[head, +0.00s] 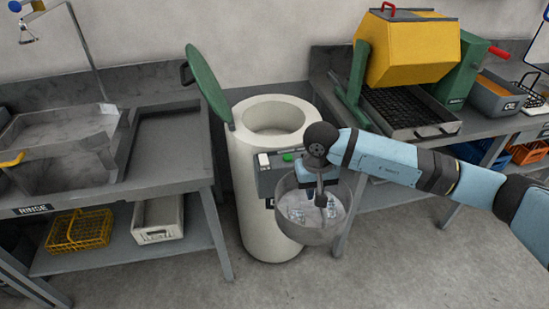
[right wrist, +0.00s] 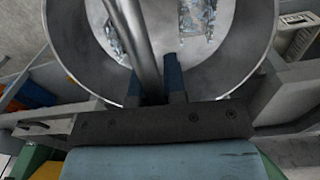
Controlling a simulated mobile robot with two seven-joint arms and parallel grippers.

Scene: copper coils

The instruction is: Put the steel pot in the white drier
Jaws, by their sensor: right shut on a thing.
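The steel pot (head: 339,229) hangs upright in front of the white drier, with shiny metal pieces (head: 297,214) inside it. My right gripper (head: 319,197) is shut on the pot's bar handle; the right wrist view shows the fingers (right wrist: 160,80) around the bar, with the pot (right wrist: 247,70) beyond. The white drier (head: 262,205) is a tall round tub with an open top. Its green lid (head: 208,84) stands raised at the left. The pot is lower than the drier's opening (head: 274,117) and hides part of its front. My left gripper is not in view.
A grey control box (head: 264,180) with a green button is on the drier's front. A sink bench (head: 165,145) stands left, with a yellow basket (head: 80,230) and white tray (head: 158,219) below. A yellow tumbler (head: 412,50) stands on the right bench. The front floor is clear.

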